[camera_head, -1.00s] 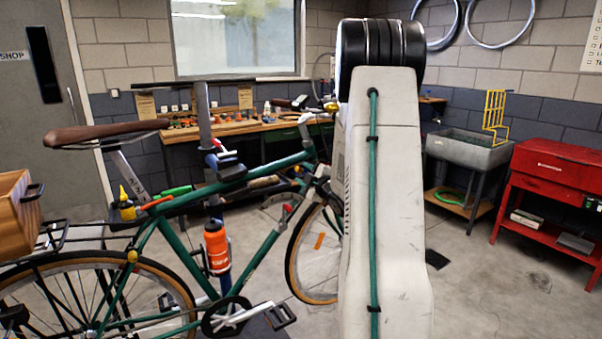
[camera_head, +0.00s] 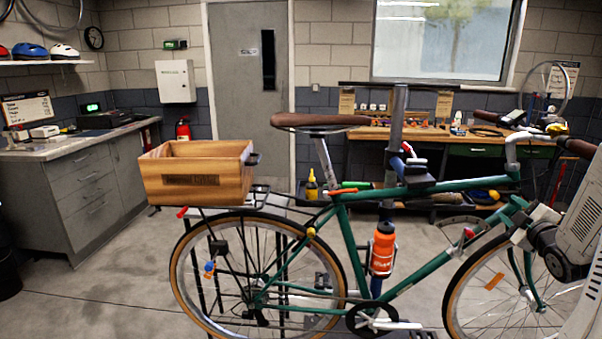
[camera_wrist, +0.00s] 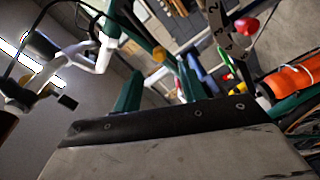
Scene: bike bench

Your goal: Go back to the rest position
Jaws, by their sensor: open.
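My gripper (camera_wrist: 160,90) shows in the wrist view beyond its grey body with a dark, bolted edge. Its two green fingers stand apart, and I see nothing held between them. In the head view only part of my arm shows at the right edge; the gripper itself is out of that picture. The green bicycle (camera_head: 360,240) stands across the middle of the head view. An orange bottle (camera_head: 383,248) sits on its frame and a wooden crate (camera_head: 197,190) on its rear rack. In the wrist view the orange bottle (camera_wrist: 292,78) shows at the right, beyond the gripper.
A workbench (camera_head: 370,131) with small tools stands behind the bicycle, under the window. A grey drawer cabinet (camera_head: 82,190) stands at the left. The grey door (camera_head: 238,80) is shut. Floor between cabinet and bicycle (camera_head: 110,275) is clear. My arm is close to the front wheel.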

